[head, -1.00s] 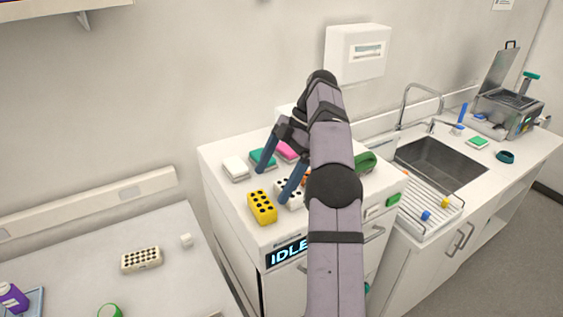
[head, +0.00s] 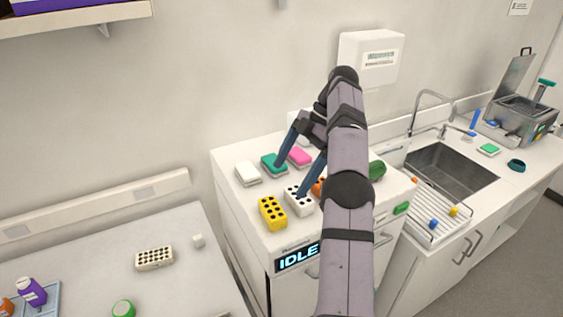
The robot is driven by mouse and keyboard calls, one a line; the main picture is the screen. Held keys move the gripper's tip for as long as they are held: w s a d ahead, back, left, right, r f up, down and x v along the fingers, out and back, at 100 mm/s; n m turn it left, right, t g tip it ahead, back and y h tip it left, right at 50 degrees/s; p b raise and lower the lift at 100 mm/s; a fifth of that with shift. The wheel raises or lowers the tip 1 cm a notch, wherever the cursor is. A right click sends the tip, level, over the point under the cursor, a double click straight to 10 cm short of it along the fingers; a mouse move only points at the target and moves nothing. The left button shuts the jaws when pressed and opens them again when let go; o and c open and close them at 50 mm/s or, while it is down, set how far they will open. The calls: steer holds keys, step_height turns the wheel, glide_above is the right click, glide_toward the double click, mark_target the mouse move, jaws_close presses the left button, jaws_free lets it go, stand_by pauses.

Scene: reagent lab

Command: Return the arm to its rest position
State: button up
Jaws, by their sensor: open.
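My gripper (head: 288,181) is open, its two blue-grey fingers spread wide with nothing seen between them. In the picture it overlaps the top of a white cabinet unit with an IDLE display (head: 298,257). One fingertip shows in front of the teal block (head: 270,161), the other in front of the white block with dark holes (head: 296,208). I cannot tell whether either fingertip touches anything. My arm rises from the bottom of the view, bends at the top and reaches down to the left, hiding part of the unit.
A yellow holed block (head: 272,213), a white block (head: 247,173) and a pink block (head: 300,156) sit on the unit. An orange piece and a green object (head: 377,171) are partly hidden by my arm. A sink (head: 450,172) and drying rack lie right; a bench (head: 90,250) lies left.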

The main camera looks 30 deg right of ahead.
steer(key=s+a+m, duration=0.1)
steer(key=m, duration=0.1)
steer(key=s+a+f+m+h+b, duration=0.1)
steer(key=a+m, duration=0.1)
steer(key=m, duration=0.1)
steer(key=s+a+f+m+h, duration=0.1)
steer(key=a+m, duration=0.1)
steer(key=m, duration=0.1)
steer(key=shift+b, duration=0.3)
steer(key=s+a+f+m+h+b, duration=0.2)
steer(key=s+a+f+m+b, duration=0.1)
steer(key=s+a+f, duration=0.4)
steer(key=s+a+f+m+h+b, duration=0.2)
steer(key=s+a+f+m, duration=0.4)
steer(key=s+f, duration=0.7)
step_height(320, 180, down, 3)
steer(key=shift+s+a+f+m+b, duration=0.1)
steer(key=shift+s+a+m+b, duration=0.2)
steer(key=shift+s+a+b, duration=0.15)
